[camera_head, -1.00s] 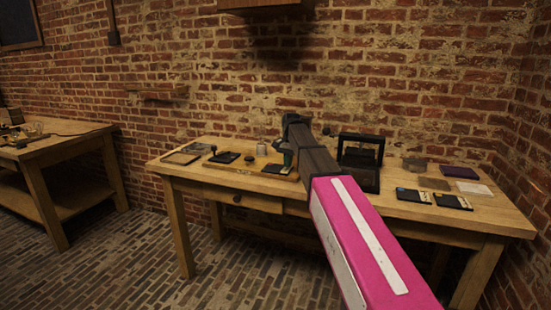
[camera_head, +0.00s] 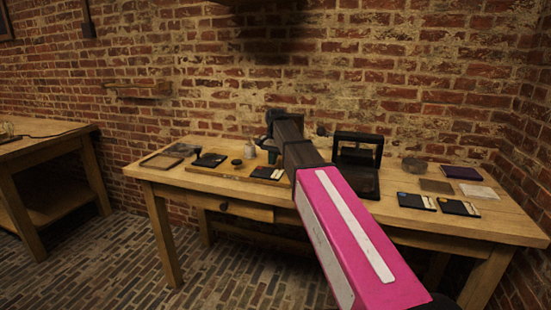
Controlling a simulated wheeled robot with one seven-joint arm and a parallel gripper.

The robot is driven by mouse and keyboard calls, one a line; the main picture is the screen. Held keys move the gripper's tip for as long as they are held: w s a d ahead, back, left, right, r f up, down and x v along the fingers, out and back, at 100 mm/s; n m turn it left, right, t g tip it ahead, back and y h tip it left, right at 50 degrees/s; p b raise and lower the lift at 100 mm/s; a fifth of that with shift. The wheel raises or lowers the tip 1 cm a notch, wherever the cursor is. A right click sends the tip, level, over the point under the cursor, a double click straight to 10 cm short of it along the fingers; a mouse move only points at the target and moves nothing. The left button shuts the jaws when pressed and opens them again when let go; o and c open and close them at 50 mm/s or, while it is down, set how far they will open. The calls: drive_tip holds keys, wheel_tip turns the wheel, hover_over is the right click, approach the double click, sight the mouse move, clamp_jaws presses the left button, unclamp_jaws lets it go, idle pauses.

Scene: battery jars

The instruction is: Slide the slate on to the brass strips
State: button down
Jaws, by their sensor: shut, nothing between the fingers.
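I cannot tell for sure which piece is the slate. Candidates are a dark square plate (camera_head: 209,160) at the left of the bench and a dark plate (camera_head: 268,173) on a wooden board (camera_head: 222,176). No brass strips can be made out with certainty at this size. My gripper (camera_head: 272,152) is over the back of the wooden board, beside the dark plate, pointing down. It looks empty and shut. My own arm hides part of the board and the bench behind it.
A black open-fronted stand (camera_head: 357,160) is right of my arm. Two dark cards (camera_head: 416,201) (camera_head: 458,208), a brown plate (camera_head: 436,186), a round tin (camera_head: 414,165), a purple block (camera_head: 461,173) and a white sheet (camera_head: 479,191) lie at right. A shallow frame (camera_head: 161,162) lies far left.

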sight(265, 174)
drive_tip(key=s+a, duration=0.1)
drive_tip(key=s, duration=0.1)
drive_tip(key=s+a, duration=0.1)
drive_tip(key=s, duration=0.1)
drive_tip(key=s+a, duration=0.1)
drive_tip(key=s, duration=0.1)
drive_tip(key=shift+s, duration=0.1)
drive_tip(key=shift+s+f, duration=0.15)
drive_tip(key=shift+f, duration=0.7)
